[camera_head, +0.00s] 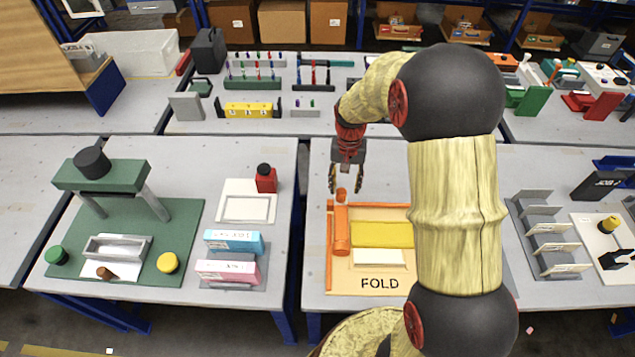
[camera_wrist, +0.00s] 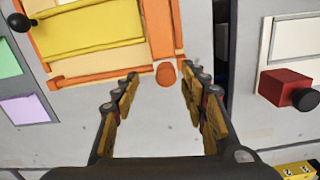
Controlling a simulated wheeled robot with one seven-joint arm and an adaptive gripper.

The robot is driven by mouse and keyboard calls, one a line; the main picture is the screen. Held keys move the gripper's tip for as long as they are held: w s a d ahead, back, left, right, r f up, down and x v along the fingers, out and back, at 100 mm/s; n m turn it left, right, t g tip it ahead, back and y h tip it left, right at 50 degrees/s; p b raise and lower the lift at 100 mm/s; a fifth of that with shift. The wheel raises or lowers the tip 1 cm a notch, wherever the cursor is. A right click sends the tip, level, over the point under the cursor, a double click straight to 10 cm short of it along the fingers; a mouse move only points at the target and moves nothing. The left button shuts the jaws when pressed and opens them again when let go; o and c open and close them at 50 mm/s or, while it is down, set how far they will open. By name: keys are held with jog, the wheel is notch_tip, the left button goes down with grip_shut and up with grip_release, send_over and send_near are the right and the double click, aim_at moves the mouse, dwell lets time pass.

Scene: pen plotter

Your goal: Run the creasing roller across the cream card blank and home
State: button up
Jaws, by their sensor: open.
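The orange-framed FOLD board (camera_head: 370,284) lies on the middle table. A cream card blank (camera_head: 378,257) lies on it below a yellow panel (camera_head: 382,235); the panel also shows in the wrist view (camera_wrist: 95,38). An orange bar that looks like the creasing roller (camera_head: 342,238) lies along the board's left side. An orange rounded knob (camera_head: 341,194) stands at its far end, and in the wrist view the knob (camera_wrist: 166,74) is near the line between my fingertips. My gripper (camera_head: 346,182) is open and empty, pointing down by the far left corner. My arm hides the board's right part.
A red block with a black knob (camera_wrist: 286,90) and a white framed plate (camera_head: 246,203) are on the left table, across a gap. Racks of coloured pegs (camera_head: 252,80) stand on the back table. Bare grey tabletop lies beyond the board.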

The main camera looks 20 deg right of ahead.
aim_at(342, 191)
jog(key=shift+w+a+r+t, duration=0.15)
jog(key=shift+w+r, duration=0.1)
jog(key=shift+w, duration=0.25)
jog(key=shift+w+r+t, duration=0.15)
jog(key=shift+w+r, duration=0.1)
jog(key=shift+w, duration=0.2)
jog(key=shift+s+m, duration=0.15)
jog(key=shift+m, duration=0.15)
jog(key=shift+s, duration=0.1)
notch_tip(342, 191, down, 8)
jog(key=shift+r+b, duration=0.2)
jog(key=shift+b, duration=0.7)
jog(key=c, duration=0.3)
jog(key=c, duration=0.8)
grip_shut()
